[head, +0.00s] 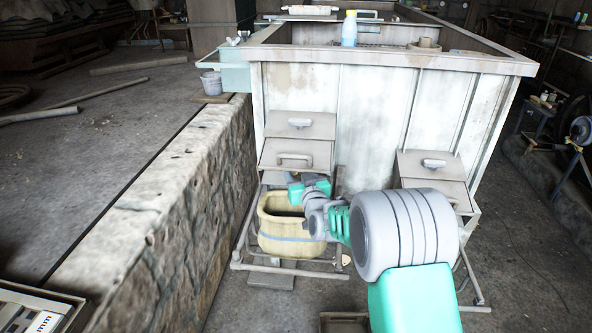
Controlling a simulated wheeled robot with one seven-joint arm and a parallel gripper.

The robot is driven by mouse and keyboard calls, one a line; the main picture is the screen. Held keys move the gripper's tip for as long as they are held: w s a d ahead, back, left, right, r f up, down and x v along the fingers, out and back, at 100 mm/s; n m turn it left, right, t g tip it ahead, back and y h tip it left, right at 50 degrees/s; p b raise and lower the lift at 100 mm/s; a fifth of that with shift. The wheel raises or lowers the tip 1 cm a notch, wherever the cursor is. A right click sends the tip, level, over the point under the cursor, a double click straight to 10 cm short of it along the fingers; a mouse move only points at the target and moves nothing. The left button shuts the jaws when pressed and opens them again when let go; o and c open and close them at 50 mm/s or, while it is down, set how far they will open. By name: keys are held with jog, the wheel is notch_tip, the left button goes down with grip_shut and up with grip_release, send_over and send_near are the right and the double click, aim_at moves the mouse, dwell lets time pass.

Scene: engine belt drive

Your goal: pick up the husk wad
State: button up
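I cannot make out the husk wad in the head view; it may be hidden behind my arm or inside the basket. A yellow tub-like basket (285,243) with a blue band stands on the low frame under the left drawers. My arm reaches in from the lower right. My gripper (297,192) is at the basket's back rim, small and partly covered by my own wrist. I cannot see its fingertips clearly or whether anything is between them.
A large pale metal cabinet (370,115) with drawers (295,155) stands directly behind the basket. A stone-faced ledge (165,205) runs along the left. A small pale scrap (346,260) lies by the frame (290,270). A blue bottle (349,30) stands on top.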

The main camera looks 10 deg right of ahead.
jog(key=c, duration=0.9)
jog(key=shift+b, duration=0.4)
jog(key=shift+c, duration=0.2)
